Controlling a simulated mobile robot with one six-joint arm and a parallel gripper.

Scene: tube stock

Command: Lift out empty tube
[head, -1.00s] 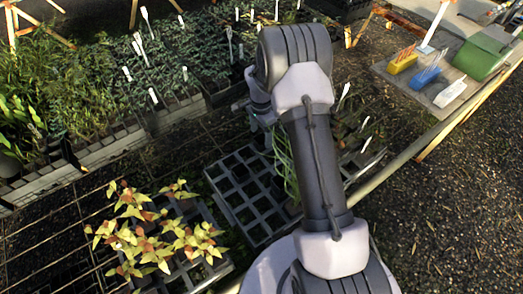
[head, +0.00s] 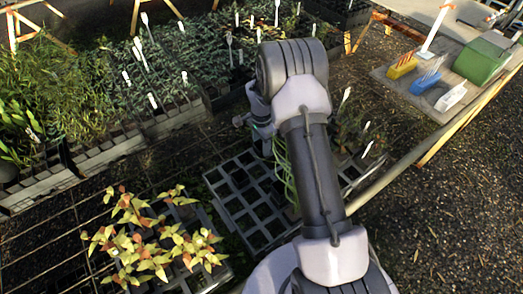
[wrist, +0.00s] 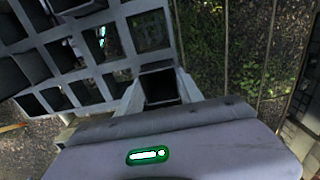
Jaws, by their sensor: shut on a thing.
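My gripper (wrist: 158,92) shows at the lower middle of the wrist view, its fingers on both sides of an empty dark square tube (wrist: 160,86). It is shut on the tube near its open top. The grey grid tray (wrist: 118,40) fills the upper left of that view, and the tube lines up with its edge column. I cannot tell whether the tube's lower end is clear of the tray. In the head view the tray (head: 222,194) lies at the middle, partly behind my arm. The arm hides the fingers and the tube there.
A tray of yellow-red seedlings (head: 150,240) stands left of the grid tray. Dense green plant trays (head: 120,75) with white labels line the back. Dark ground lies right of the rail.

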